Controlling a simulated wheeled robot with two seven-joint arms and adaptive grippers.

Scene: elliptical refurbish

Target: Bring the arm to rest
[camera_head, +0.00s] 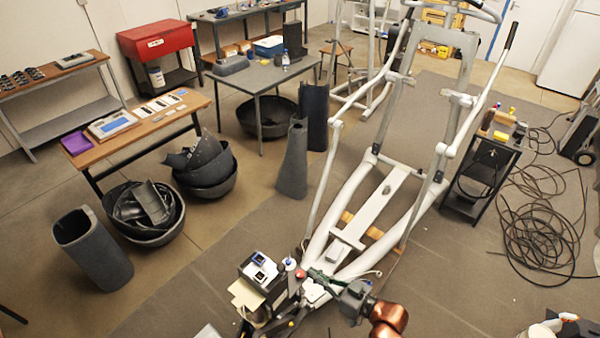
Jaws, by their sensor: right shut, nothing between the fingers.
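My right gripper (317,277) shows at the bottom centre, with my copper-coloured arm coming in from the lower right. Its dark fingers are shut and empty, and point left over the near end of the white elliptical trainer frame (385,205). The fingertips are close to a small red-topped item (300,273) and a white bottle-like item (290,264). I cannot tell whether they touch. My left gripper is not in view.
A small dark cart (268,300) with boxes and papers stands just left of my right gripper. A black side table (490,165) with tools is right of the frame. Coiled cables (540,225) lie at right. Dark bins (92,248) stand at left. Floor between is clear.

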